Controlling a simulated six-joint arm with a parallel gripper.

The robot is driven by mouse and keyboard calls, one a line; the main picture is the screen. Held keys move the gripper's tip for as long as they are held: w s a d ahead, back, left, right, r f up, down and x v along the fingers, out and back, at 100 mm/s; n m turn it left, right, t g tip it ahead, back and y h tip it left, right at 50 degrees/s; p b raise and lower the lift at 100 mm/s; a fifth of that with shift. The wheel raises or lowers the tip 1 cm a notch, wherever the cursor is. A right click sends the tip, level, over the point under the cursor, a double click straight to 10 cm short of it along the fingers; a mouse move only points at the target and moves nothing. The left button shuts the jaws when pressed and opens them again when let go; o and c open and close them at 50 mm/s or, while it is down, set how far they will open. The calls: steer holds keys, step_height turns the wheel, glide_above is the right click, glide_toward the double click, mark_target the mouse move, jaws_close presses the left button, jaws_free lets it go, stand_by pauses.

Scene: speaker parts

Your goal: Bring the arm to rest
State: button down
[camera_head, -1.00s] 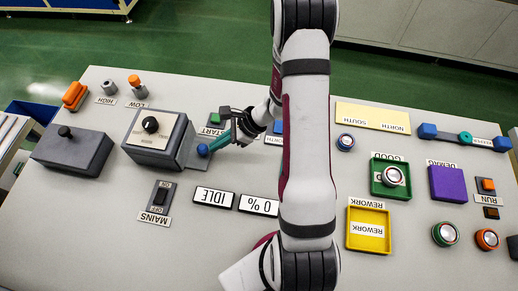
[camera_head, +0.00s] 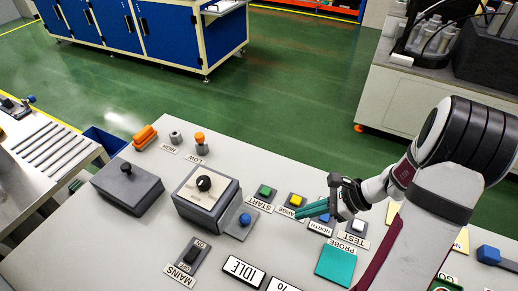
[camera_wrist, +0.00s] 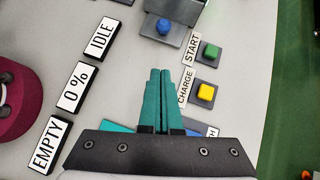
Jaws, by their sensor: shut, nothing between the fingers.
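My gripper (camera_head: 301,210) has teal fingers and hangs above the panel, near the yellow CHARGE button (camera_head: 295,199) and left of the white TEST button (camera_head: 358,226) in the head view. In the wrist view the fingers of my gripper (camera_wrist: 160,75) lie together with nothing between them. They point toward the blue button (camera_wrist: 163,27), which stays apart from them. My arm comes in from the right in the head view and hides part of the panel there.
A box with a black knob (camera_head: 204,184) and a grey box with a lever (camera_head: 127,189) stand on the left. The green START button (camera_head: 265,191) is close by. The IDLE display (camera_head: 243,271) and a teal PROBE pad (camera_head: 335,266) lie toward the front. A maroon object (camera_wrist: 22,100) shows at the wrist view's left.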

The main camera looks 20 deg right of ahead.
steer(key=s+a+r+n+g+h, duration=0.1)
steer(key=s+a+r+n+g, duration=0.15)
steer(key=a+r+n, duration=0.35)
steer(key=s+a+r+n+g+h, duration=0.1)
steer(key=s+a+r+n+g, duration=0.1)
steer(key=s+a+r+n, duration=0.45)
steer(key=s+a+n+h, duration=0.3)
steer(key=s+n+h, duration=0.1)
steer(key=s+n, duration=0.2)
steer(key=shift+s+a+f, duration=0.15)
steer(key=shift+s+a, duration=0.2)
steer(key=shift+s, duration=0.45)
